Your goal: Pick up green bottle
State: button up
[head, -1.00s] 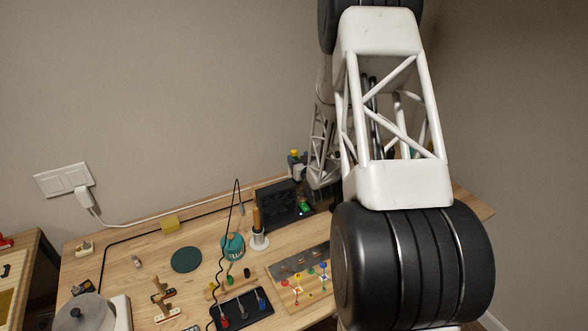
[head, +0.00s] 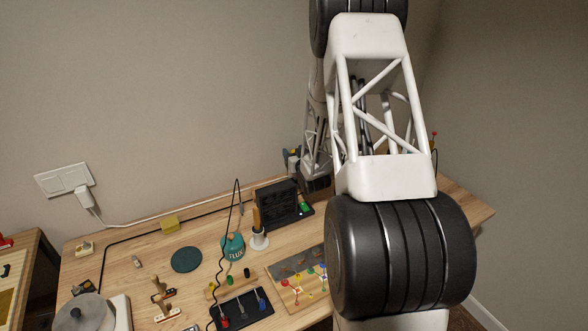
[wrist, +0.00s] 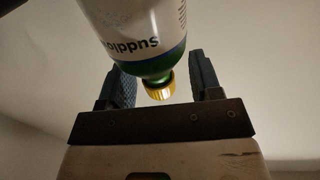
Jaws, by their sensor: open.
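The green bottle (wrist: 150,40) shows in the wrist view, with a white label printed in dark letters and a ribbed yellow cap (wrist: 160,88). Its far end runs out of the top of the picture. My gripper (wrist: 162,70) is open, with one blue-padded finger on each side of the bottle's capped end. Gaps show between the cap and both fingers, and I see no grip on it. In the head view I cannot make out the bottle; my arm covers much of the right side of the table.
On the wooden table (head: 130,262) stand a teal flux jar (head: 233,248), a soldering iron in its stand (head: 259,238) and a black fan box (head: 280,203). A black tool tray (head: 242,308) and a board with coloured knobs (head: 297,290) lie in front.

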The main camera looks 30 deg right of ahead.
jog(key=shift+c, duration=0.3)
grip_shut()
dwell(0.3)
